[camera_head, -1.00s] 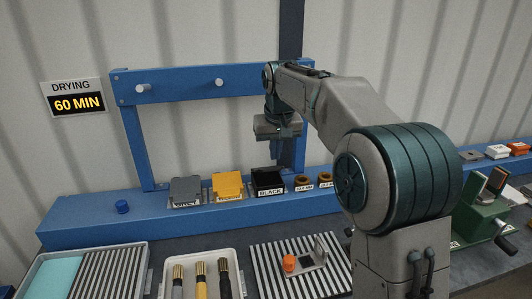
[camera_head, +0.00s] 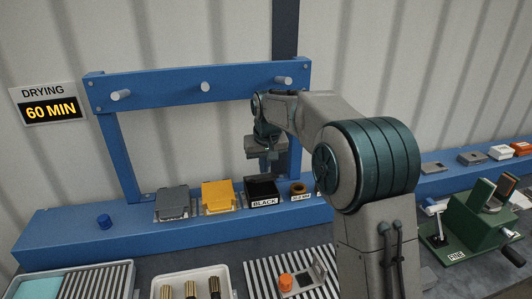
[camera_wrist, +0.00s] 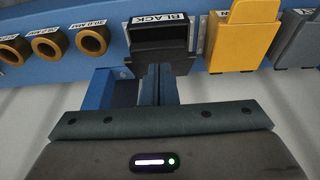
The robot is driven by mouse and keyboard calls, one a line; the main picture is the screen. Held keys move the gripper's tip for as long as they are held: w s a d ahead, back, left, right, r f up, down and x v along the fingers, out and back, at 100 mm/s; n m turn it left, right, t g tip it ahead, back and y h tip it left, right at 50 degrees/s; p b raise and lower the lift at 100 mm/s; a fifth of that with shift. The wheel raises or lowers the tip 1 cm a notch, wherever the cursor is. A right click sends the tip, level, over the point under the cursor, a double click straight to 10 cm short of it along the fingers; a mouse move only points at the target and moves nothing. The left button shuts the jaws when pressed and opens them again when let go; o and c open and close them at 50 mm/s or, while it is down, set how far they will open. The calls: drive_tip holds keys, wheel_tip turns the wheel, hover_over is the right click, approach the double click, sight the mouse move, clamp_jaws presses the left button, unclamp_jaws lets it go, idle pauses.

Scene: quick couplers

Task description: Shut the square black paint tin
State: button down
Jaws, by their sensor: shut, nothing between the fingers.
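The square black paint tin (camera_head: 262,192) stands on the blue ledge, its BLACK label facing the front. It also shows at the top of the wrist view (camera_wrist: 160,35). Its top looks dark and hollow, and a dark flap, seemingly its lid, shows on the side toward my fingers; its exact angle is hard to tell. My gripper (camera_head: 272,168) is shut and empty, pointing down just above and behind the tin. In the wrist view its fingers (camera_wrist: 158,72) are pressed together, their tips overlapping the tin's near edge. I cannot tell whether they touch.
A yellow tin (camera_head: 218,194) and a grey tin (camera_head: 172,202) stand left of the black one. Round brown-rimmed holders (camera_head: 298,188) sit close on its right. A blue frame with pegs (camera_head: 205,87) rises behind.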

drive_tip(key=shift+w+f, duration=0.2)
drive_tip(key=shift+f, duration=0.5)
drive_tip(key=shift+f, duration=0.1)
